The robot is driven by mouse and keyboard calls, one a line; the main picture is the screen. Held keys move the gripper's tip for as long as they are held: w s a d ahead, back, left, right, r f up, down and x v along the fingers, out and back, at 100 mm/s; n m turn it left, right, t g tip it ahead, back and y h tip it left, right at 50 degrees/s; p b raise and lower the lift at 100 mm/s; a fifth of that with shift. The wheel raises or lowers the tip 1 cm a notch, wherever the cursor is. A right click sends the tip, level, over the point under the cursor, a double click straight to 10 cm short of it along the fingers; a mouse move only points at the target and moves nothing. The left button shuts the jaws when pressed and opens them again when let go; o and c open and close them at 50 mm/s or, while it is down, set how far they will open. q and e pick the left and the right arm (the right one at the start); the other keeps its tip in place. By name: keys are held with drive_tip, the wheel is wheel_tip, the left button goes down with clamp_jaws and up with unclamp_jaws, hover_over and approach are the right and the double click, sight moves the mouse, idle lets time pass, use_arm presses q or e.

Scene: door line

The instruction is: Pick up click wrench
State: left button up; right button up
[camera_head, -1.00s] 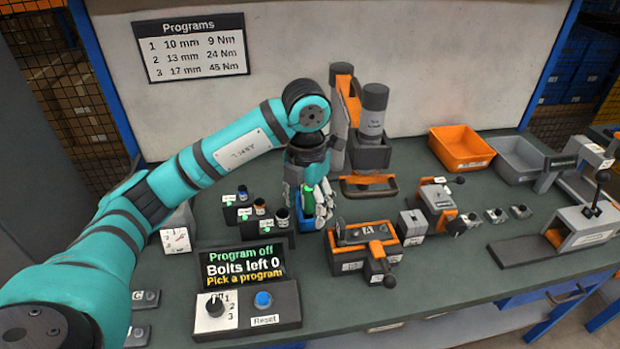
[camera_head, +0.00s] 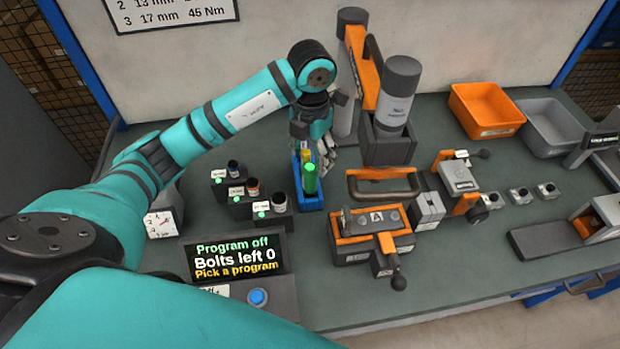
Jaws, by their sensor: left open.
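No thing in view can be told for certain as the click wrench. A blue holder (camera_head: 308,200) stands on the bench with a green cylinder (camera_head: 310,179) upright in it and a yellow piece (camera_head: 306,156) behind that. My left gripper (camera_head: 325,158) is open, pointing down just behind and to the right of the holder. Its fingers are small and partly hidden, and I cannot tell whether they touch anything. A dark bar handle (camera_head: 383,192) with an orange part lies to its right, in front of a grey cylinder (camera_head: 400,92) in a dark stand. My right gripper is out of view.
Three small labelled stands with jars (camera_head: 252,188) are left of the holder. A program display (camera_head: 238,258) is in front. An orange-and-grey fixture (camera_head: 372,234) and a grey clamp (camera_head: 458,177) stand right. Orange (camera_head: 486,108) and grey (camera_head: 548,125) bins are at the back.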

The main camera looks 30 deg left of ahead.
sight(311, 167)
use_arm(q)
wheel_tip(311, 167, down, 4)
drive_tip(key=shift+w+a+f+p, duration=0.15)
drive_tip(key=shift+f+p, duration=0.1)
drive_tip(key=shift+p, duration=0.15)
drive_tip(key=shift+f, duration=0.35)
wheel_tip(311, 167, down, 4)
drive_tip(key=shift+a+f+p, duration=0.1)
drive_tip(key=shift+f+p, duration=0.15)
drive_tip(key=shift+p, duration=0.85)
drive_tip(key=shift+f, duration=0.3)
drive_tip(key=c, duration=0.8)
drive_tip(key=shift+r, duration=0.1)
drive_tip(key=c, duration=0.4)
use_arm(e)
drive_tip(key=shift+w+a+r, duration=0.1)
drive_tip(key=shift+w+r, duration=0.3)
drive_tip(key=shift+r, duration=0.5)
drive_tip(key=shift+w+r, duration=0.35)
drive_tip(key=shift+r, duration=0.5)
